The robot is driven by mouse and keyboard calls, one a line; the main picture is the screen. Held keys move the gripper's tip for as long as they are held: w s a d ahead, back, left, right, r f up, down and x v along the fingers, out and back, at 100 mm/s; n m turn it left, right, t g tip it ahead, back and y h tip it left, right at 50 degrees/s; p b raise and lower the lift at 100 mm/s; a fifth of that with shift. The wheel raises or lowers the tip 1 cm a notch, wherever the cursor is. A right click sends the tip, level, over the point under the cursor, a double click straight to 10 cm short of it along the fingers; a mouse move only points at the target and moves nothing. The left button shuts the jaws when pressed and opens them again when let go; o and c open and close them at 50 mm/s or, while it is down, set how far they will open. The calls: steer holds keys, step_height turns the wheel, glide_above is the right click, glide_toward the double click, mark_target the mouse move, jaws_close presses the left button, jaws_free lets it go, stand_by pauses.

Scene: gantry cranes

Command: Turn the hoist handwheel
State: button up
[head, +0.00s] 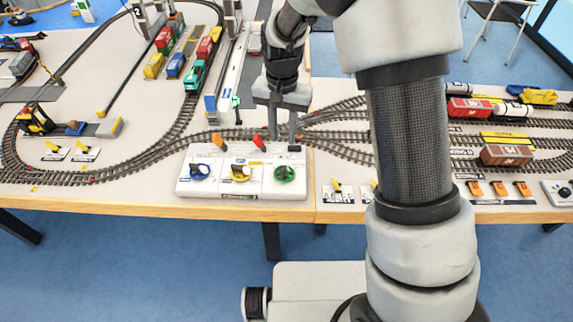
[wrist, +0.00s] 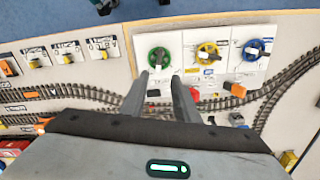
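A white control panel (head: 225,187) near the table's front edge carries a blue handwheel (head: 199,172), a yellow handwheel (head: 240,173) and a green handwheel (head: 284,173). The labels are too small to read, so I cannot tell which one is the hoist handwheel. In the wrist view the green wheel (wrist: 159,57) is at left, the yellow (wrist: 207,53) in the middle and the blue (wrist: 253,49) at right. My gripper (head: 283,138) is open and empty, pointing down behind the panel's right part. In the wrist view its fingertips (wrist: 160,78) lie just short of the green wheel, apart from it.
Orange (head: 218,142) and red (head: 258,142) levers stand at the panel's back edge. Curved track runs behind the panel. Container wagons (head: 195,76) stand further back, and a brown wagon (head: 507,154) stands at right. Small yellow switches (head: 337,187) lie right of the panel.

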mark_target(284, 168)
step_height(284, 168, down, 14)
steer(key=shift+d+r, duration=0.1)
steer(key=shift+c, duration=0.3)
jaws_close()
